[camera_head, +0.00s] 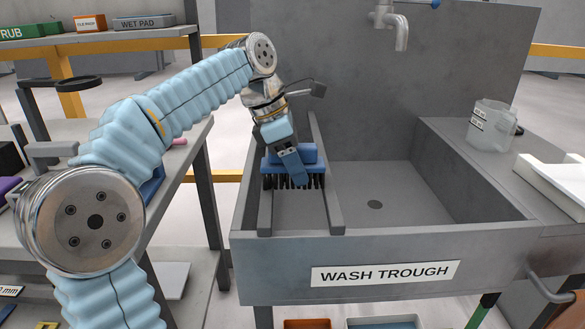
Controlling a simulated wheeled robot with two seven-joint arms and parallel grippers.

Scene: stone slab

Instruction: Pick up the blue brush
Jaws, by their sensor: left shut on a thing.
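The blue brush (313,160) has a blue block and dark bristles that point down. It is at the left side of the grey wash trough (385,251), at two grey rails (331,213) that run from front to back. My left gripper (292,169) comes down on the brush from above and is shut on it. The gripper hides part of the brush's top. I cannot tell whether the bristles touch the rails. My right gripper is not in view.
A tap (401,35) hangs over the trough's back. A clear measuring jug (493,127) and a white tray (560,180) stand on the right ledge. A shelf (95,37) with boxes is at the upper left.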

